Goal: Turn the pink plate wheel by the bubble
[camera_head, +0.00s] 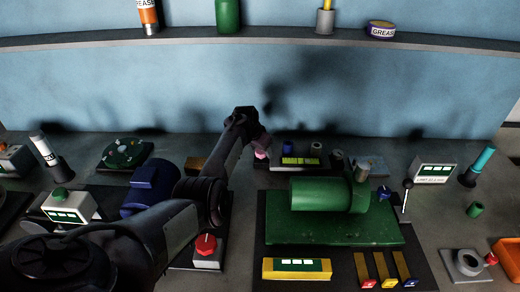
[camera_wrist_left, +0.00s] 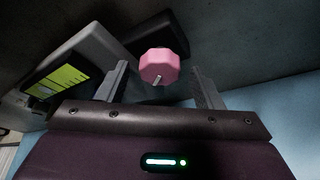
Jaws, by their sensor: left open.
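The pink plate wheel (camera_wrist_left: 159,67) is an octagonal knob with a pale mark on its face. In the left wrist view it sits between the two spread fingers of my left gripper (camera_wrist_left: 160,85), with a gap on each side. In the head view the pink wheel (camera_head: 261,153) is partly hidden by my left gripper (camera_head: 258,140). The bubble is probably the yellow-green marked strip (camera_head: 300,160) beside the wheel; it also shows in the left wrist view (camera_wrist_left: 60,88). My right gripper is not in view.
A green cylinder machine (camera_head: 330,195) stands to the right of my left arm. A blue motor (camera_head: 150,188) and a box with a red knob (camera_head: 207,250) are close to the arm. A blue wall (camera_head: 370,90) with a shelf (camera_head: 270,33) rises behind the bench.

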